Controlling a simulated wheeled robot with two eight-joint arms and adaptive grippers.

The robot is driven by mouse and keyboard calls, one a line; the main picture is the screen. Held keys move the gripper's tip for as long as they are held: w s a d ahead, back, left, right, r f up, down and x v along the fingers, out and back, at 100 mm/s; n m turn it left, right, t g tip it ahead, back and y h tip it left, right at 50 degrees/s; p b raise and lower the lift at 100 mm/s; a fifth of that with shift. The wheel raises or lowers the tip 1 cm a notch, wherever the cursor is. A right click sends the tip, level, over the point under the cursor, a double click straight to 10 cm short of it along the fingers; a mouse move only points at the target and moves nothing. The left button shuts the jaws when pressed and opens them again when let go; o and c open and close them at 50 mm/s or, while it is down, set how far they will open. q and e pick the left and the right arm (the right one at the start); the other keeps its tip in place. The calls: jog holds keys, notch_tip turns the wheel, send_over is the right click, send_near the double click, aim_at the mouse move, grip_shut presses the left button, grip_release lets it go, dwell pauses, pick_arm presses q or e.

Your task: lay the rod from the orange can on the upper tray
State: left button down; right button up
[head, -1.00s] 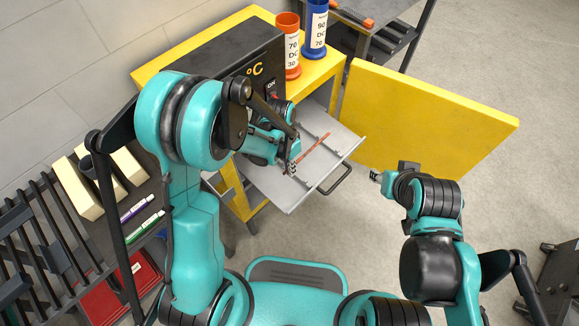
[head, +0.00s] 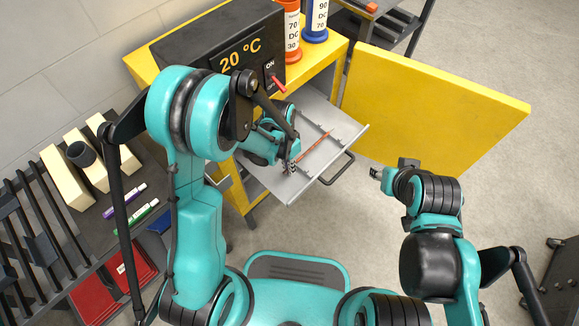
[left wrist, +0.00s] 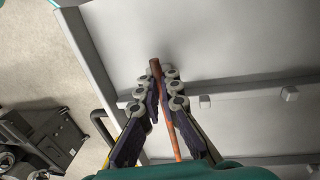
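The rod (head: 314,146), thin and orange-red with a darker end, is over the grey pulled-out upper tray (head: 345,130), very low at it or touching; which one I cannot tell. In the left wrist view the rod (left wrist: 156,68) runs between my fingers, with its dark end just beyond the tips. My left gripper (head: 290,170) is at the rod's near end, over the tray's front left part; its fingertips (left wrist: 157,90) are close in against the rod's sides. The orange can (head: 291,35) stands on the yellow cabinet. My right gripper (head: 376,173) is right of the tray; its fingers are too small to read.
The yellow door (head: 435,110) stands open right of the tray. A black box (head: 225,50) reading 20 °C and a blue can (head: 314,25) are on the cabinet. A dark rack (head: 40,230) with blocks and pens is at left.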

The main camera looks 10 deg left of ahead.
pick_arm(q)
jog(key=shift+f, duration=0.1)
jog(key=c, duration=1.6)
grip_release()
jog(key=shift+c, duration=0.2)
notch_tip(320, 180, up, 12)
jog(key=w+a, duration=0.1)
jog(key=shift+a, duration=0.2)
jog(key=shift+f, duration=0.1)
